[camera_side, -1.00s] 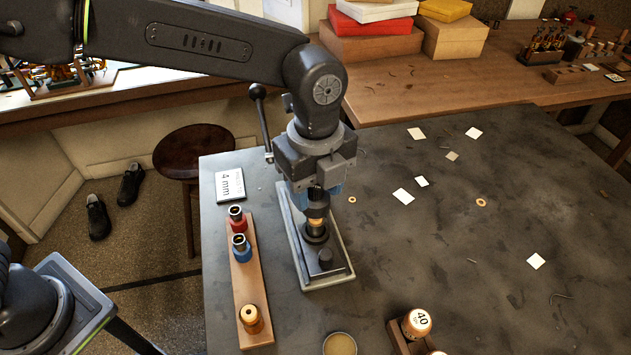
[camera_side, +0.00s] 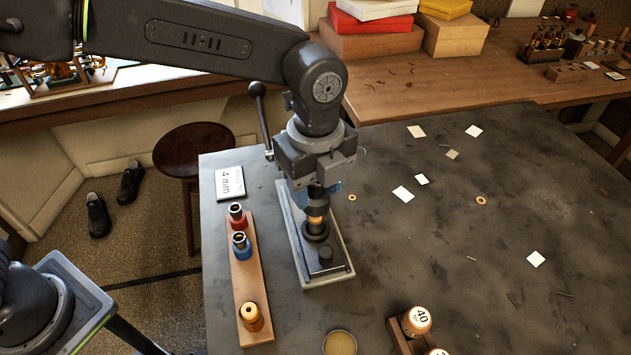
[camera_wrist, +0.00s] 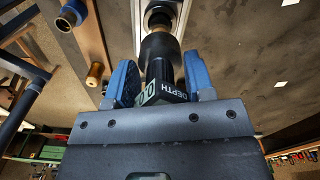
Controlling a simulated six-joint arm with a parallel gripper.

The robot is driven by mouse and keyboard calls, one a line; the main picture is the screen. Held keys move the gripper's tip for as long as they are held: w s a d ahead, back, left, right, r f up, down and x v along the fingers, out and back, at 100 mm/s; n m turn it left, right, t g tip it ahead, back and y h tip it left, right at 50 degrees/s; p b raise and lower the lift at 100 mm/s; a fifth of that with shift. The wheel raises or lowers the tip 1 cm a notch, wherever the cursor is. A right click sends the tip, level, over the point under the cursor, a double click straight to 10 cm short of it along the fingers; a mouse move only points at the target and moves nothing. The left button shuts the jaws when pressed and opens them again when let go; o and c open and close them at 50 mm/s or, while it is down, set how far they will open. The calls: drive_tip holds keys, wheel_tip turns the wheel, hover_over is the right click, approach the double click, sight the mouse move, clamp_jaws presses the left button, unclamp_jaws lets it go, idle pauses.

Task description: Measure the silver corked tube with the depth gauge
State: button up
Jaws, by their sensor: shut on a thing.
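My gripper (camera_side: 317,192) is shut on the dark depth gauge (camera_wrist: 160,80); its blue fingers (camera_wrist: 160,85) grip both sides of the body, which is marked DEPTH. In the side view the gauge (camera_side: 316,207) points down, upright, over a fixture (camera_side: 325,258) on the table. A narrow tan, cork-coloured band (camera_side: 316,220) shows between the gauge's lower end and the fixture's dark round holder. It is probably the corked tube's upper part; no silver shows there. I cannot tell whether gauge and tube touch.
Left of the fixture, a wooden rack (camera_side: 243,280) holds a red piece, a blue piece and a brass-coloured piece. A 4 mm card (camera_side: 229,183) lies behind it. A round tin (camera_side: 340,343) and a wooden block with a 40-marked piece (camera_side: 417,320) stand in front.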

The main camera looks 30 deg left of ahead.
sight(316, 202)
drive_tip(key=shift+f, duration=1.85)
drive_tip(key=o, duration=1.4)
drive_tip(key=shift+r, duration=3.5)
